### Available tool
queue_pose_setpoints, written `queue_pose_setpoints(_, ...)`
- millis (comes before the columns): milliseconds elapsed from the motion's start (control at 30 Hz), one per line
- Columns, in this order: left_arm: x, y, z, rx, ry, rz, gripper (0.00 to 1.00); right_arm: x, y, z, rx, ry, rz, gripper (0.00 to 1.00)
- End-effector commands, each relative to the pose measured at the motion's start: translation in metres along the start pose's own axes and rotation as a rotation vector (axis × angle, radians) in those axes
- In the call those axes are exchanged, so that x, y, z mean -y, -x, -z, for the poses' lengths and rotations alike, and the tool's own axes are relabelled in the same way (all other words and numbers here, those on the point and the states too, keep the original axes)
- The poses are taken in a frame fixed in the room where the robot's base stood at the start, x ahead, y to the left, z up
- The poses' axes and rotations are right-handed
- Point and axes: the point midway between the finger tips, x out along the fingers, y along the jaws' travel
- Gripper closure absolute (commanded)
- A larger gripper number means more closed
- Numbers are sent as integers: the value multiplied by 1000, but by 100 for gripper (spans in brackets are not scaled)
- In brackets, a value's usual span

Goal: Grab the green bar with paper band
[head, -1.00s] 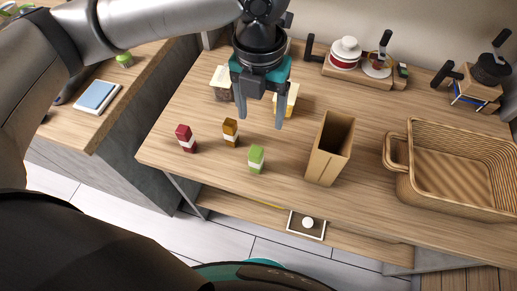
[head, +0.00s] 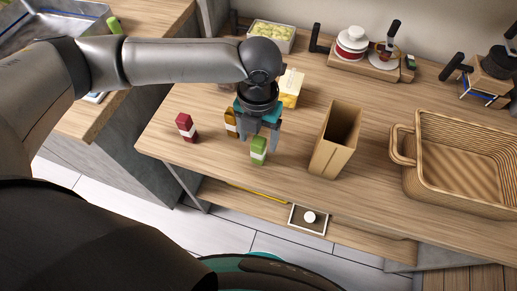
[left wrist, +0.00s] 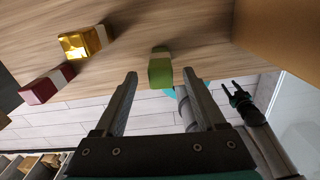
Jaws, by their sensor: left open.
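The green bar with a pale paper band (head: 258,151) stands upright on the wooden table near its front edge. It also shows in the left wrist view (left wrist: 160,68), ahead of and between the fingertips. My left gripper (head: 256,142) is open just above and behind the bar in the head view. In the left wrist view both fingers (left wrist: 160,78) are apart with nothing between them. I cannot tell whether a finger touches the bar. My right gripper is not identifiable in the head view.
A red banded bar (head: 186,127) and a gold-brown banded bar (head: 231,123) stand to the left. A tall open cardboard box (head: 333,158) stands to the right, then a wicker basket (head: 402,158). A yellow-white box (head: 290,88) is behind the gripper.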

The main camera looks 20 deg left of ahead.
Motion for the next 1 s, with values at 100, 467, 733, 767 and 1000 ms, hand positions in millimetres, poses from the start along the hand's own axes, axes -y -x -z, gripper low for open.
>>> queue_pose_setpoints(100, 1, -15, 0, 0, -2, 0, 28, 0, -3, 0, 0, 0, 0, 50)
queue_pose_setpoints(467, 1, -18, 0, 1, -2, 0, 35, 0, -3, 0, -1, 1, 0, 50)
queue_pose_setpoints(733, 1, -17, 0, 1, -2, 0, 66, 0, -3, 0, -1, 1, 0, 50)
queue_pose_setpoints(767, 1, -17, 0, 1, -2, 0, 69, 0, -3, 0, -1, 1, 0, 50)
queue_pose_setpoints(1000, 1, -17, 0, 1, -2, 0, 96, 0, -3, 0, -1, 1, 0, 50)
